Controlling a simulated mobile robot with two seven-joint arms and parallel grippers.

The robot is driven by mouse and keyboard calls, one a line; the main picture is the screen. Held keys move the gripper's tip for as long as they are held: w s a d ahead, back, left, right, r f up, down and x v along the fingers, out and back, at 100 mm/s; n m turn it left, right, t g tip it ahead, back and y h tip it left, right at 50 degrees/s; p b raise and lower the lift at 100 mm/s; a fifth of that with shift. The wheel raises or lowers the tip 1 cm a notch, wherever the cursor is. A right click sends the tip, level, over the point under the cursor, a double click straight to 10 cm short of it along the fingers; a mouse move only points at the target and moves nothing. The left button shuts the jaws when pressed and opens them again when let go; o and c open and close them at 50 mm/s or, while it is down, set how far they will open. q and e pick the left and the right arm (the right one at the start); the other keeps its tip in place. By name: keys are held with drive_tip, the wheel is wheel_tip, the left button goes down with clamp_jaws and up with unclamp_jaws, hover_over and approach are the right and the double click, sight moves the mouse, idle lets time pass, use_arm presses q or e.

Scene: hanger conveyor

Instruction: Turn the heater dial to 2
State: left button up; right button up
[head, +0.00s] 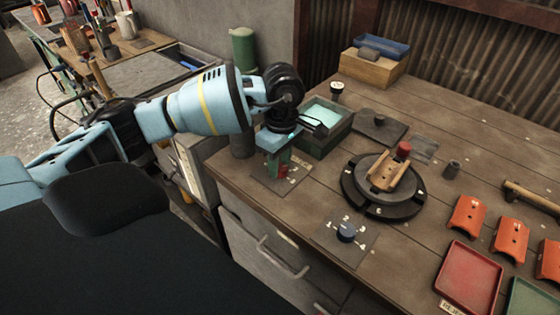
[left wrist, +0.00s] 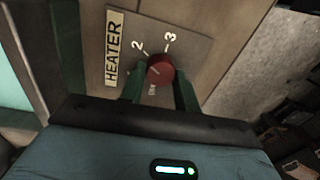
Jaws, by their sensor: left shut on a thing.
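The heater dial is a round red knob (left wrist: 160,69) on a plate (left wrist: 190,35) marked HEATER, with 2 and 3 printed around it. A further mark below the knob is partly hidden and hard to read. The knob has a pale mark on its left side, but I cannot tell exactly which number it points to. My left gripper (left wrist: 158,88) has its green fingers on both sides of the knob, shut on it. In the head view the left gripper (head: 278,163) points down over the plate (head: 262,183), and a little of the red knob (head: 283,171) shows. My right gripper is out of view.
A green open box (head: 325,140) stands close behind my left gripper. Beyond are a black turntable (head: 353,196), orange parts (head: 467,214) and a red tray (head: 468,281). Drawers (head: 262,250) lie below the bench edge.

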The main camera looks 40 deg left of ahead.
sight(281, 165)
use_arm(q)
drive_tip(key=shift+r, duration=0.1)
drive_tip(key=o, duration=1)
drive_tip(key=shift+c, duration=0.2)
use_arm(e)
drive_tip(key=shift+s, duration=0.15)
use_arm(q)
drive_tip(key=r, duration=0.7)
drive_tip(key=shift+w, duration=0.2)
drive_tip(key=shift+r, duration=0.35)
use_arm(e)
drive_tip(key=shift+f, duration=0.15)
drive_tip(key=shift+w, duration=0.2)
